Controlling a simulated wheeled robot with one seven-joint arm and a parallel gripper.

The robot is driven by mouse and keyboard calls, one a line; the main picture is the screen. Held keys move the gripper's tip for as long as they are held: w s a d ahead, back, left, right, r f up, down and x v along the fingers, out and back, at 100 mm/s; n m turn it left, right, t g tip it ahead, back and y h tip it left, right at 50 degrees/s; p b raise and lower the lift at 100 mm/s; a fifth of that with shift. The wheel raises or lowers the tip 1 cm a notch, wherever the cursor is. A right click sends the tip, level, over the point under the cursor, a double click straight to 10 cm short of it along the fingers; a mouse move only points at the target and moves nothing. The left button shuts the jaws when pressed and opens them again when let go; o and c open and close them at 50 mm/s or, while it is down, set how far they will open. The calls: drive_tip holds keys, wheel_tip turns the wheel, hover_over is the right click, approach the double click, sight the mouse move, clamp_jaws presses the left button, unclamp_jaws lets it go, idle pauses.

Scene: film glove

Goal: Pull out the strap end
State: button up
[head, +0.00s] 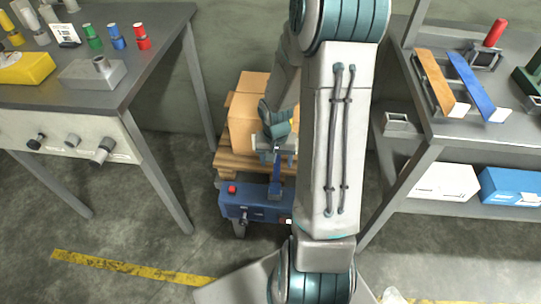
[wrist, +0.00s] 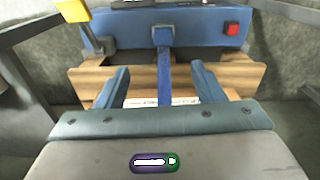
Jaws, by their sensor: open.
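A blue strap (wrist: 165,78) comes from a slot in the middle of a blue machine (wrist: 190,22) and runs toward my wrist. In the wrist view my gripper (wrist: 160,70) is open, with one finger on each side of the strap and a gap on both sides. In the head view the strap (head: 276,172) rises from the low blue machine (head: 254,205) to my gripper (head: 277,148). The strap's far tip is hidden by my gripper.
Cardboard boxes (head: 248,103) stand on a wooden pallet (head: 228,162) behind the machine. The machine has a red button (wrist: 232,28) and a yellow-topped lever (wrist: 73,10). Grey workbenches stand left (head: 165,45) and right (head: 470,130).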

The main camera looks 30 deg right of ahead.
sight(275, 185)
drive_tip(key=f+b, duration=0.1)
drive_tip(key=f, duration=0.4)
drive_tip(key=f+b, duration=0.1)
drive_tip(key=f, duration=0.5)
drive_tip(key=w+f+b, duration=0.1)
drive_tip(key=f+b, duration=0.1)
drive_tip(key=f, duration=0.3)
drive_tip(key=shift+w+d+f, duration=0.1)
drive_tip(key=shift+d+f, duration=0.1)
drive_tip(key=shift+f, duration=0.1)
drive_tip(key=c, duration=1.1)
